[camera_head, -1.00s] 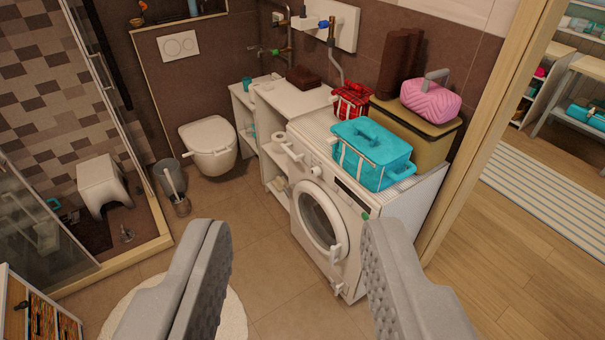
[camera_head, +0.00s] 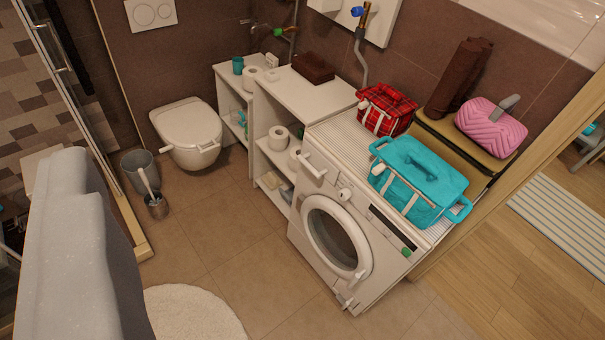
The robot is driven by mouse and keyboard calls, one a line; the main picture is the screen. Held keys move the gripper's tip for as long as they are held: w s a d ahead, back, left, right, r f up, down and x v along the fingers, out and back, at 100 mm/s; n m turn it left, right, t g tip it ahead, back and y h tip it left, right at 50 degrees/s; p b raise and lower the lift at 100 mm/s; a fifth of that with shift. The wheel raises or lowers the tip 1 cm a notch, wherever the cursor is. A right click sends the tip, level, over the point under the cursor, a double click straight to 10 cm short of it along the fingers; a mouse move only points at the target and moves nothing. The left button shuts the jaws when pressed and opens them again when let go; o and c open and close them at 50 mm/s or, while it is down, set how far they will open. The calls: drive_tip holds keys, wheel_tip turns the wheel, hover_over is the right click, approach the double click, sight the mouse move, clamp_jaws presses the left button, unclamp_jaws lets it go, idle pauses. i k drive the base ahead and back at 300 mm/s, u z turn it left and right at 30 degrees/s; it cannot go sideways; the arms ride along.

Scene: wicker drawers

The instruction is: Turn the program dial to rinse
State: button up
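The white washing machine (camera_head: 292,229) stands right of centre, its front facing me and to the left. A small round white knob (camera_head: 345,194), apparently the program dial, sits on its front panel above the round door (camera_head: 336,237). Its markings are too small to read. A dark display strip (camera_head: 388,224) and a small green piece (camera_head: 406,252) lie to its right. My gripper (camera_head: 76,180) fills the lower left as a grey shape, well apart from the machine and the knob. Its opening is not visible.
A turquoise bag (camera_head: 420,180) and a red plaid bag (camera_head: 385,108) stand on the machine, with a pink case (camera_head: 491,126) behind. A white shelf unit (camera_head: 305,94) adjoins its left side. Tiled floor before it is clear except for a round rug (camera_head: 195,315).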

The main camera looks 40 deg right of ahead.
sight(343, 195)
drive_tip(key=z, duration=0.1)
drive_tip(key=i, duration=1)
drive_tip(key=z, duration=0.4)
